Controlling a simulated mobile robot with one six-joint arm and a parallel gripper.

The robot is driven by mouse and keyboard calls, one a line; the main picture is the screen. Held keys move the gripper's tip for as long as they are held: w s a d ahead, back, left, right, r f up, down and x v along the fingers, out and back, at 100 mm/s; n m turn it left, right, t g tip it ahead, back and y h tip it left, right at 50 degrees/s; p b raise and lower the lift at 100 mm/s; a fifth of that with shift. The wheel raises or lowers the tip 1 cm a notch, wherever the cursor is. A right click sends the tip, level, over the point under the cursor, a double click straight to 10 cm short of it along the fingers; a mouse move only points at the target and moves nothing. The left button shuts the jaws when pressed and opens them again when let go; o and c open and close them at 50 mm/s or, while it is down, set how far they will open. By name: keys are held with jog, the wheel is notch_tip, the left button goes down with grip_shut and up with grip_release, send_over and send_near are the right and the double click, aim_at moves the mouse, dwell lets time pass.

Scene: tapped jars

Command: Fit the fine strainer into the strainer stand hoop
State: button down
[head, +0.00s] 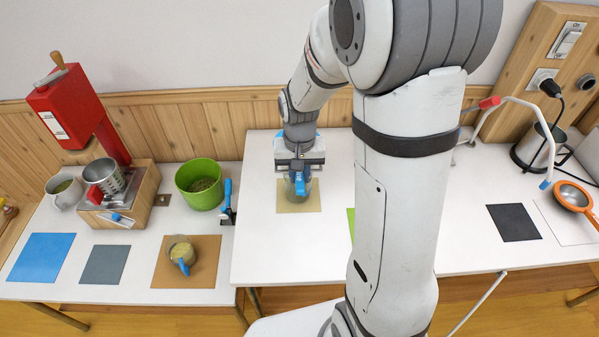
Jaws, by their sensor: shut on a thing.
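My gripper (299,164) points down over a tan mat (292,205) on the white counter. It is shut on a small greyish see-through cup with a blue handle (300,185); the jaws hide its upper part. I cannot tell whether the cup touches the mat. A round strainer with an orange rim and handle (572,196), probably the fine strainer, lies at the far right, apart from my gripper. A black holder around a grey metal vessel (538,146) stands behind it. I cannot make out for certain which thing is the strainer stand hoop.
A white bent tube (520,101) with red and blue ends arches at right, near a dark mat (513,222). At left are a red machine (75,105), a green pot (200,184) and another blue-handled cup (181,252) on a brown mat. My arm hides the counter's middle.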

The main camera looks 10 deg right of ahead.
jog(key=shift+f+b, duration=1.3)
jog(key=shift+f, duration=0.4)
jog(key=c, duration=1.2)
grip_release()
jog(key=shift+r, duration=3.95)
